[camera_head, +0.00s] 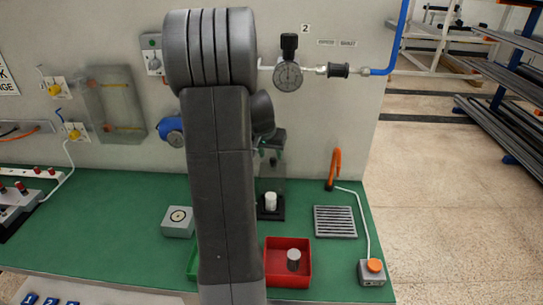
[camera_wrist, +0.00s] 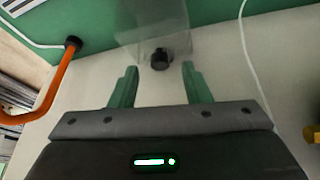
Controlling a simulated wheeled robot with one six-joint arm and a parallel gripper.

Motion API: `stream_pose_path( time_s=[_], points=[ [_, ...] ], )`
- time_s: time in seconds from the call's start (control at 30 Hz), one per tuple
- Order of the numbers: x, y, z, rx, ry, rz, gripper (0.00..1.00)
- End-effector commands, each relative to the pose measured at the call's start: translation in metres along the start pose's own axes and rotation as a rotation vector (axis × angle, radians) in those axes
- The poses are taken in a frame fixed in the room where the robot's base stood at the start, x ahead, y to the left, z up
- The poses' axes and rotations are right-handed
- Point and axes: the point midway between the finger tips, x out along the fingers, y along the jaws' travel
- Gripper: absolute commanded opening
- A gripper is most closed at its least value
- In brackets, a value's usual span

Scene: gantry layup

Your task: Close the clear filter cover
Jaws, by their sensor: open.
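The clear filter cover (camera_head: 272,170) stands as a see-through panel behind a white cylindrical filter (camera_head: 270,201) on a black base (camera_head: 270,213). In the wrist view the clear cover (camera_wrist: 150,28) reaches in from the top, with a black knob (camera_wrist: 160,60) at its near end. My gripper (camera_head: 272,150) is above the cover, partly hidden by my arm. In the wrist view the green fingers of my gripper (camera_wrist: 160,72) are open, one on each side of the knob, with gaps and no visible contact.
An orange hook (camera_head: 335,168) stands right of the cover. A slotted grey plate (camera_head: 335,221), a red tray (camera_head: 288,275) with a metal cylinder, and an orange-button box (camera_head: 373,270) are on the green mat (camera_head: 110,230).

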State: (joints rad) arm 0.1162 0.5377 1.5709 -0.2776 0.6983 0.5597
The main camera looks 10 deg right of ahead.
Motion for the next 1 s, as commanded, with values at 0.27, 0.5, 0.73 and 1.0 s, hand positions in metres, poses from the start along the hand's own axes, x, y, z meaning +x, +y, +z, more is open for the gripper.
stream_pose_path(
  time_s=[0.27,0.5,0.73,1.0],
  points=[
    [0.025,0.001,0.000,0.001,-0.001,0.000,0.43],
    [0.027,0.000,0.000,0.001,0.000,0.000,0.43],
    [0.027,0.000,0.000,0.001,0.000,0.000,0.16],
    [0.027,0.000,0.000,0.001,0.001,0.000,0.00]
  ],
)
